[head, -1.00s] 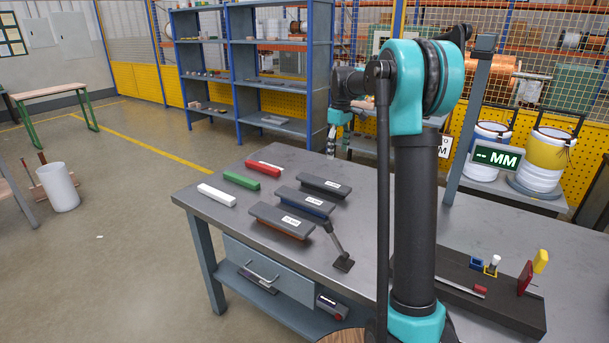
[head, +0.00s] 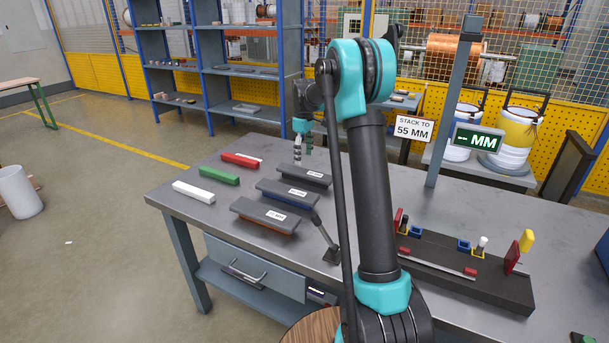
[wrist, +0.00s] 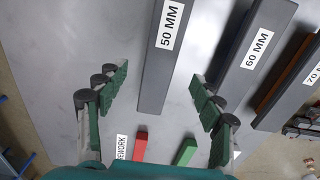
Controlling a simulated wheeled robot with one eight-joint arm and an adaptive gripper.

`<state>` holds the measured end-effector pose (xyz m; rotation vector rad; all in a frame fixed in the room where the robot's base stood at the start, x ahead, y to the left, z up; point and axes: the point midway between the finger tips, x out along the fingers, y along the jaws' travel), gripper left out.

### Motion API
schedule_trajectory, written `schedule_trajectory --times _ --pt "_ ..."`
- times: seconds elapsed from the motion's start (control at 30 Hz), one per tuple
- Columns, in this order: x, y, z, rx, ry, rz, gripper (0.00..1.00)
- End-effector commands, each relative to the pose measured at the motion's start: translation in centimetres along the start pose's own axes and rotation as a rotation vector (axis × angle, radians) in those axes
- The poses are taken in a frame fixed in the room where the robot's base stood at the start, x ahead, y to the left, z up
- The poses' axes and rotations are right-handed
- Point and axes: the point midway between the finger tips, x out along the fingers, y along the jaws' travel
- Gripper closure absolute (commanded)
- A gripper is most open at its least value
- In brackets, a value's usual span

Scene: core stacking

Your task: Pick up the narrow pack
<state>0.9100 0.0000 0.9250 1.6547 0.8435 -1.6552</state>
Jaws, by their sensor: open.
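Three dark grey packs lie in a row on the workbench. The pack labelled 50 MM (wrist: 157,75) is the narrow one; in the head view it is the farthest pack (head: 306,174). The 60 MM pack (wrist: 240,60) and the 70 MM pack (wrist: 285,95) lie beside it, the 70 MM one on an orange-brown base. My gripper (wrist: 160,83) is open and empty, with the 50 MM pack's near end showing between its green fingers. In the head view my gripper (head: 302,152) is just behind and above that pack; the exact height is unclear.
Red (head: 242,159), green (head: 219,175) and white (head: 194,192) bars lie left of the packs. A black fixture (head: 460,275) stands right of my arm. A sign reads STACK TO 55 MM (head: 413,128), and a display (head: 478,139) reads "-- MM". The bench's left front corner is clear.

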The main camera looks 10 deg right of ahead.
Motion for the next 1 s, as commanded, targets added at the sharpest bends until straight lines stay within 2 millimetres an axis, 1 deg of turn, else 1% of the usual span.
schedule_trajectory --times 0.03,0.27,0.5,0.6,0.87,1.0 --pt "0.5 0.0 0.0 0.000 0.000 0.000 0.33" --pt "2.0 0.0 0.1 0.000 0.000 0.000 0.33" --pt "5.3 -0.1 0.4 0.000 0.000 0.000 0.33" --pt "6.1 -0.2 0.4 0.000 0.000 0.000 0.33" --pt "6.4 -0.2 0.4 0.000 0.000 0.000 0.33" --pt "6.3 -0.2 0.4 0.000 0.000 0.000 0.49"
